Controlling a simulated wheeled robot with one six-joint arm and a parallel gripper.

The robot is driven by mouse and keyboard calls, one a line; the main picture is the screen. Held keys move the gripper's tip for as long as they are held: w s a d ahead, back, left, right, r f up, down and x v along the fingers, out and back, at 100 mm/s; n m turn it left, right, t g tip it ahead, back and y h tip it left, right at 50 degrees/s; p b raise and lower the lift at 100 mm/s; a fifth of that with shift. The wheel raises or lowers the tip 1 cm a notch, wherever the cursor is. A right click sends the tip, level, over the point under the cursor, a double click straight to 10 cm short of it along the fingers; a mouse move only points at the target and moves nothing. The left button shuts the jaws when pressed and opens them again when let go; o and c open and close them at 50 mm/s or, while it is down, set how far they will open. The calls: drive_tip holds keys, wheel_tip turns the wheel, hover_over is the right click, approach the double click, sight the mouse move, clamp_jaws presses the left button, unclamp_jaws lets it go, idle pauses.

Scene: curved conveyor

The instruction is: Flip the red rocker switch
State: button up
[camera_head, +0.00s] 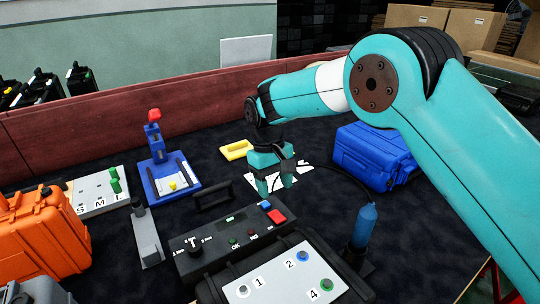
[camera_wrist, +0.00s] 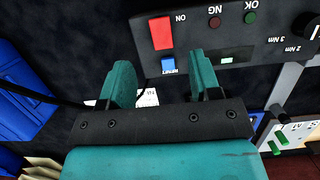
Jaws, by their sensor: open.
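The red rocker switch (camera_head: 277,216) is on the top face of a black control box (camera_head: 215,252), near its far right corner, beside a blue button (camera_head: 265,205). In the wrist view the red switch (camera_wrist: 161,33) lies beyond my fingertips, between their lines, with "ON" printed next to it. The blue button (camera_wrist: 167,64) is nearer to my fingers there. My gripper (camera_head: 276,185) is open and empty, pointing down, just behind the box in the head view. In the wrist view its two teal fingers (camera_wrist: 160,78) stand apart. No contact with the switch shows.
A blue screwdriver-like tool (camera_head: 366,228) with a cable stands right of the box. A numbered panel (camera_head: 280,275) is in front. A blue case (camera_head: 375,155), a blue fixture (camera_head: 168,178) and an orange case (camera_head: 42,235) stand around. A yellow piece (camera_head: 236,150) lies behind.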

drive_tip(key=v, duration=0.9)
drive_tip(key=s+d+r+t+y, duration=0.1)
drive_tip(key=s+d+r+y, duration=0.1)
drive_tip(key=s+d+r, duration=0.7)
drive_tip(key=s+d+y, duration=0.2)
drive_tip(key=s+d, duration=0.1)
drive_tip(key=s, duration=0.7)
drive_tip(key=s+d+f+t+y, duration=0.1)
drive_tip(key=s+d, duration=0.3)
drive_tip(key=s, duration=0.7)
drive_tip(key=shift+d+f+y, duration=0.15)
drive_tip(key=shift+f+y, duration=0.15)
drive_tip(key=shift+y, duration=0.1)
